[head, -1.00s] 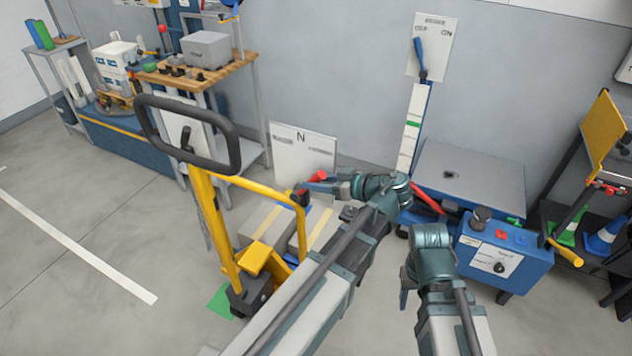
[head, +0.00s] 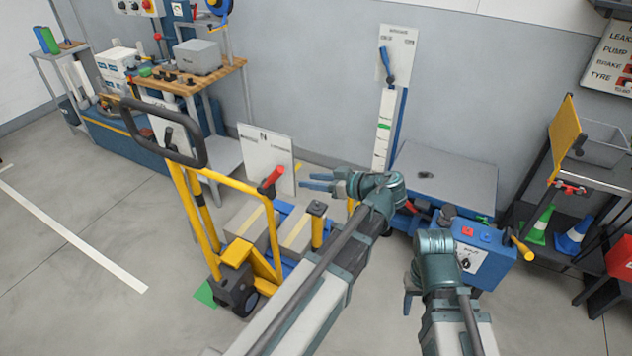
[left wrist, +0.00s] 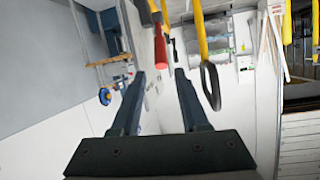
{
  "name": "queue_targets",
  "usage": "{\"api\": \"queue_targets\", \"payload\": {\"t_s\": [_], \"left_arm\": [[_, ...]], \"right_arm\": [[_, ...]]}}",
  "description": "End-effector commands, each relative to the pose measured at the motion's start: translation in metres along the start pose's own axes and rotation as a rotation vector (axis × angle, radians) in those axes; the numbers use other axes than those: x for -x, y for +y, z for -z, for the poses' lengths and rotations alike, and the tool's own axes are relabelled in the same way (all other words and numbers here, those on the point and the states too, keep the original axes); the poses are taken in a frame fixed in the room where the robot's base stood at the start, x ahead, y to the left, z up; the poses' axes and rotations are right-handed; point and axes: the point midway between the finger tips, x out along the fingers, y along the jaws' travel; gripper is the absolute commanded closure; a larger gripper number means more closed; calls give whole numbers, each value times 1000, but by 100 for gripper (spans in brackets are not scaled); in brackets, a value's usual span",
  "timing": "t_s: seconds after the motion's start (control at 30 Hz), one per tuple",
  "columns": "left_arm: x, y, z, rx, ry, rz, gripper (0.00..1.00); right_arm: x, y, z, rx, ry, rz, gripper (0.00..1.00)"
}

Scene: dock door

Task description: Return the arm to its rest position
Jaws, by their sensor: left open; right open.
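My left gripper (head: 318,182) is open and empty, its two fingers pointing left in the head view. It is apart from the red-handled lever (head: 272,178) on the white panel marked N (head: 262,150), a short gap to the lever's right. In the left wrist view the open fingers (left wrist: 160,100) have clear space between them, and the red handle (left wrist: 160,53) shows beyond the fingertips. My right gripper (head: 408,298) hangs low at the lower right of the head view; its fingers are mostly hidden behind its wrist.
A yellow pallet truck (head: 240,252) with a black loop handle stands left of my left arm. A blue lift table (head: 450,180) with a control box (head: 482,250) stands behind my right arm. A workbench (head: 190,85) is at the back left. Open floor lies at the left.

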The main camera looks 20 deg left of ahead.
Motion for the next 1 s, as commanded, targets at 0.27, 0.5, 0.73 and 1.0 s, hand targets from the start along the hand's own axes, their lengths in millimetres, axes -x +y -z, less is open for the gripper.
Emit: {"api": "queue_targets", "payload": {"t_s": [0.27, 0.5, 0.73, 1.0], "left_arm": [[-1, 0, 1, 0, 0, 0, 55], [0, 0, 0, -4, -3, -1, 55], [24, -19, -43, -300, -215, -75, 55], [110, -61, -137, -986, -620, -468, 55]], "right_arm": [[1, 0, 0, 0, 0, 0, 50], [1, 0, 0, 0, 0, 0, 50], [15, 1, -1, 0, 0, 0, 50], [37, 3, -2, 0, 0, 0, 50]]}}
